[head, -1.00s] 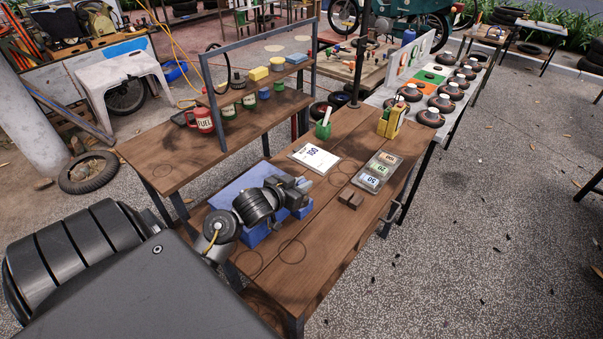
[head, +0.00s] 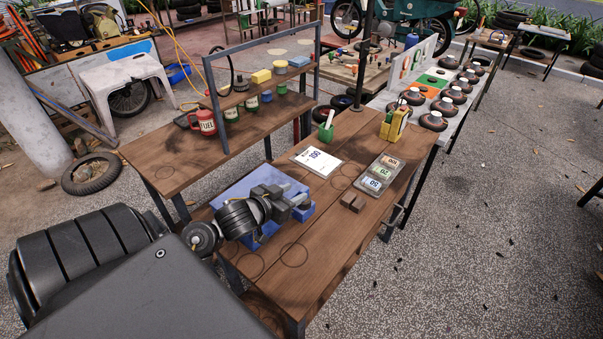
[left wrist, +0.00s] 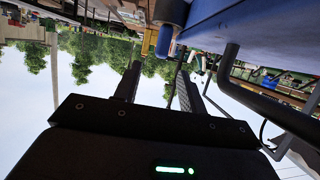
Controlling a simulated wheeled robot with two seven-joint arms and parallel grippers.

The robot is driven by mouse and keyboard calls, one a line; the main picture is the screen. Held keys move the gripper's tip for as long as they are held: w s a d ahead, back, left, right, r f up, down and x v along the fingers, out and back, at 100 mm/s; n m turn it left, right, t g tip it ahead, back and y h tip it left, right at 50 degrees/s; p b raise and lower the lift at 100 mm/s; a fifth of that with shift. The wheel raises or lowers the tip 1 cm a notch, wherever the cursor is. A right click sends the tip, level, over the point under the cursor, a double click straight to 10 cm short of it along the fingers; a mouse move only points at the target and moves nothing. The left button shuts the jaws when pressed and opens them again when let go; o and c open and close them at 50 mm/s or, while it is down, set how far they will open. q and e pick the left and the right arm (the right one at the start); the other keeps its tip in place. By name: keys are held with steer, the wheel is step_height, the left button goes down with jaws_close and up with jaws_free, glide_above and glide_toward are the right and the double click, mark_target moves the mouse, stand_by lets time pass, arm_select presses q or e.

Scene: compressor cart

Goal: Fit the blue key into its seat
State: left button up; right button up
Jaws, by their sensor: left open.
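No piece is plainly a blue key in the head view, and its seat cannot be made out. My left gripper (head: 296,203) is over the blue block-like fixture (head: 252,184) on the front bench, its fingers partly lost among dark parts. In the left wrist view my left gripper (left wrist: 158,70) is open, its two fingers apart with nothing between them. A small blue rounded piece (left wrist: 165,40) shows just beyond the fingertips, below a dark cylinder; I cannot tell whether it is the key. A broad blue surface (left wrist: 245,22) fills the upper right there. My right gripper is out of view.
The front bench (head: 300,262) holds a white card (head: 316,161), a numbered tray (head: 381,172), a small brown block (head: 352,203) and a green cup (head: 326,132). A raised shelf (head: 262,85) with cans stands behind. The bench's near right part is clear.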

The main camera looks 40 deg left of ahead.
arm_select(q)
steer(key=v, duration=0.5)
steer(key=shift+s+r, duration=0.1)
steer(key=shift+r, duration=0.05)
stand_by(0.6)
